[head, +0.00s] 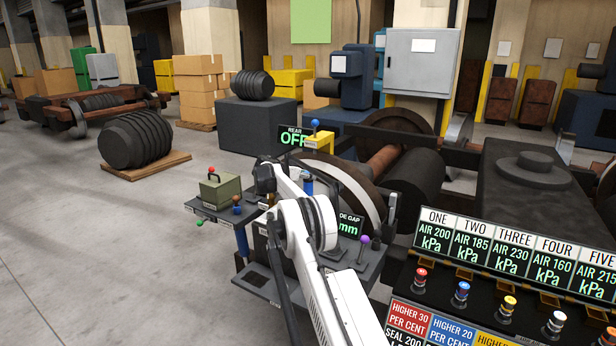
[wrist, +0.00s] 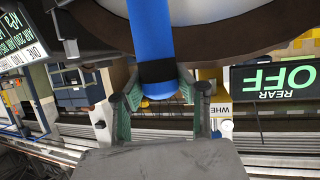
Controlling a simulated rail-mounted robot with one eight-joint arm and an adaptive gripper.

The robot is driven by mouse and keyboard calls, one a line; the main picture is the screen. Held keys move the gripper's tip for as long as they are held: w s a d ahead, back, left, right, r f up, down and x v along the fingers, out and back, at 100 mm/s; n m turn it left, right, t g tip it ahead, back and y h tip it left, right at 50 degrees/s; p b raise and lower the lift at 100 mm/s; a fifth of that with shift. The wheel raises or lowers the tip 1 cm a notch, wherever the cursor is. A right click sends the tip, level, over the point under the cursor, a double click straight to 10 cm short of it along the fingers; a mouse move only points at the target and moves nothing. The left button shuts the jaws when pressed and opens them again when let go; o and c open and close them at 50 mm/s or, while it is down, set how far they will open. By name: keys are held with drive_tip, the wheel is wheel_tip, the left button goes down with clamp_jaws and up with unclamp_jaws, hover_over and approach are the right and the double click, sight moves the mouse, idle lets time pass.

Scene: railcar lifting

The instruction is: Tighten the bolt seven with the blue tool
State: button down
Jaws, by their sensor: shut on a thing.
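In the wrist view my gripper (wrist: 153,92) is shut on the blue tool (wrist: 151,35), a smooth blue shaft with a dark band between the green-padded fingers. The tool's far end runs out of the top of that view, in front of a large round wheel part (wrist: 210,12). In the head view my white arm reaches to the small stand beside the wheel (head: 345,190), and my fingers are mostly hidden. A short blue cylinder (head: 308,187) shows there; I cannot tell if it is the held tool. No bolt marked seven can be made out.
A "REAR OFF" display (head: 292,138) stands behind my arm, and also shows upside down in the wrist view (wrist: 274,90). A green box (head: 221,190) sits on a side tray at the left. A pressure panel (head: 490,250) fills the right front. The floor at left is open.

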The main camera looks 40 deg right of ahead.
drive_tip(key=shift+f+b, duration=0.45)
drive_tip(key=shift+f, duration=0.4)
idle(1.6)
drive_tip(key=shift+r, duration=0.1)
drive_tip(key=shift+r+p, duration=1.4)
drive_tip(key=shift+r, duration=2.1)
